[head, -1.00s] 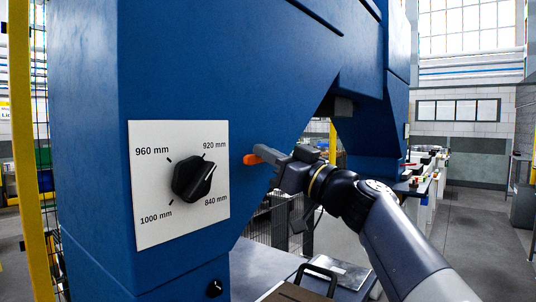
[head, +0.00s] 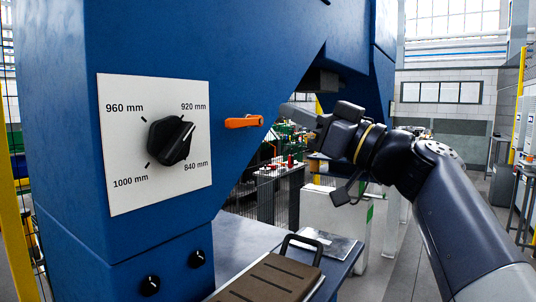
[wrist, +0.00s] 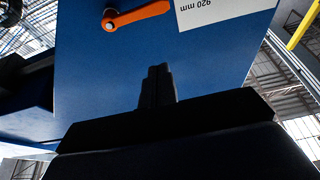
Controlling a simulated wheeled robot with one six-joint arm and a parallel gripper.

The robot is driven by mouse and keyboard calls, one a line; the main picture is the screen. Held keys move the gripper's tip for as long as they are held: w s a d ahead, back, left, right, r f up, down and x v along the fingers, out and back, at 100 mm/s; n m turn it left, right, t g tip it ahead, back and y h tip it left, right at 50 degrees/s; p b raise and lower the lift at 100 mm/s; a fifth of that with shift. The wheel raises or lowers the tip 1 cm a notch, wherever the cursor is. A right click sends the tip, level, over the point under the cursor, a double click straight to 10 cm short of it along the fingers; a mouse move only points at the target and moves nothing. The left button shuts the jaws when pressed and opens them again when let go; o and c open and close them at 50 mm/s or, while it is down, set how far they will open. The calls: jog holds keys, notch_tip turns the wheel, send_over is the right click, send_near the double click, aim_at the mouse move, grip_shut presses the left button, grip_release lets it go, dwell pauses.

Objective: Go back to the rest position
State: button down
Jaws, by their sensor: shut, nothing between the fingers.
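My gripper (head: 290,111) is shut and empty in the head view, in front of the blue machine (head: 235,65) and to the right of the orange lever (head: 244,122). A gap shows between its fingertips and the lever. The lever lies almost level on the blue face. In the wrist view the closed fingers (wrist: 157,84) point at the bare blue panel, and the orange lever (wrist: 137,15) shows beyond them at the top. My arm reaches in from the lower right.
A white plate (head: 120,175) with mm marks carries a black knob (head: 171,140), turned toward the upper right. Two small black knobs are below. Open floor lies at the right.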

jog(key=w+a+p, duration=0.3)
jog(key=w+a, duration=0.3)
jog(key=a, duration=0.1)
jog(key=shift+a+f, duration=0.3)
jog(key=shift+f, duration=0.1)
dwell(0.3)
dwell(0.3)
